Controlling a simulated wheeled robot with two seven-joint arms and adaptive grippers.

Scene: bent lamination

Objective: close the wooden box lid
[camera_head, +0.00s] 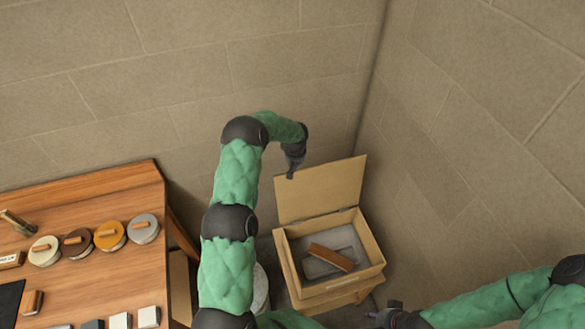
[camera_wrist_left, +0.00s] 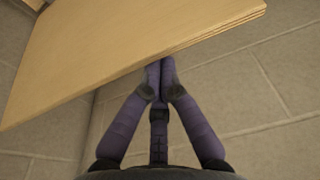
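The wooden box (camera_head: 375,272) stands on a small wooden stand in the corner, and its lid (camera_head: 325,190) is raised nearly upright at the back hinge. My left gripper (camera_head: 290,174) is just beside the upper left of the lid, toward the wall. In the left wrist view the gripper (camera_wrist_left: 160,65) has its fingertips together with nothing between them, and the lid (camera_wrist_left: 120,45) spans the top. I cannot tell whether they touch. My right gripper (camera_head: 384,318) is low in the head view, right of the box; its fingers are too small to read.
Inside the box lie a brown block (camera_head: 331,257) and a grey item beneath it. A wooden table (camera_head: 120,205) at left holds several round tins, blocks and a brass-coloured tool. Stone walls close in behind and to the right of the box.

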